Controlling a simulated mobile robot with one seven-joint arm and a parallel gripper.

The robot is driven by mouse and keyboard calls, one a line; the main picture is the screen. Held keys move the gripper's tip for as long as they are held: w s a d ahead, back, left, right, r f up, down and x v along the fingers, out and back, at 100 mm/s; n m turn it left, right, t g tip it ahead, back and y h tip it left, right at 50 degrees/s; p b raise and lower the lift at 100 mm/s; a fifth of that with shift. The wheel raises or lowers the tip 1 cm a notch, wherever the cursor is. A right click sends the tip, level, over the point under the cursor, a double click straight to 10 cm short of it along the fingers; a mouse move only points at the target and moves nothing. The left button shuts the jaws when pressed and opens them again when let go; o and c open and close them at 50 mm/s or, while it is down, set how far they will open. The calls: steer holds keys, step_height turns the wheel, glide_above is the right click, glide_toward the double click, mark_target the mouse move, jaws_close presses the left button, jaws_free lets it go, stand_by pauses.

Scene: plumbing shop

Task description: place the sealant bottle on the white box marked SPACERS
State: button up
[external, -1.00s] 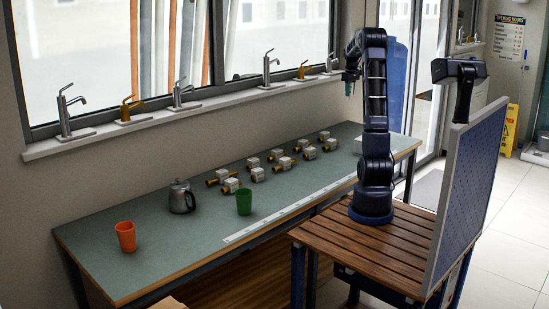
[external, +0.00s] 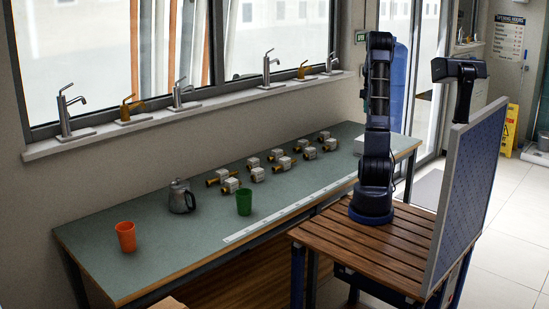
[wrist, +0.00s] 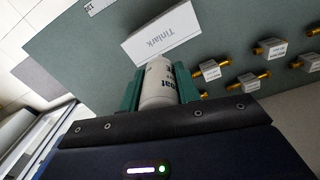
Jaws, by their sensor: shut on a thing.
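My gripper (wrist: 160,88), with green fingers, is shut on a white bottle (wrist: 158,80) with dark lettering in the wrist view. A white box or block (wrist: 160,35) marked "Tinlark" lies on the grey-green bench just beyond the bottle in that view. I cannot read SPACERS on anything. In the external view, a white box (external: 360,146) sits at the bench's right end, partly behind my arm; its marking is unreadable. My gripper and the bottle are hidden behind my arm there.
Several white-labelled brass valves (external: 257,174) stand in rows mid-bench. A metal pot (external: 181,198), green cup (external: 244,202) and orange cup (external: 125,237) are further left on the bench (external: 190,260). Another white marked piece (wrist: 98,6) shows at the wrist view's top edge.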

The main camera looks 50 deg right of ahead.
steer(key=shift+f, duration=4.65)
steer(key=shift+f, duration=0.15)
steer(key=o, duration=1)
step_height(320, 180, up, 12)
steer(key=shift+r, duration=0.2)
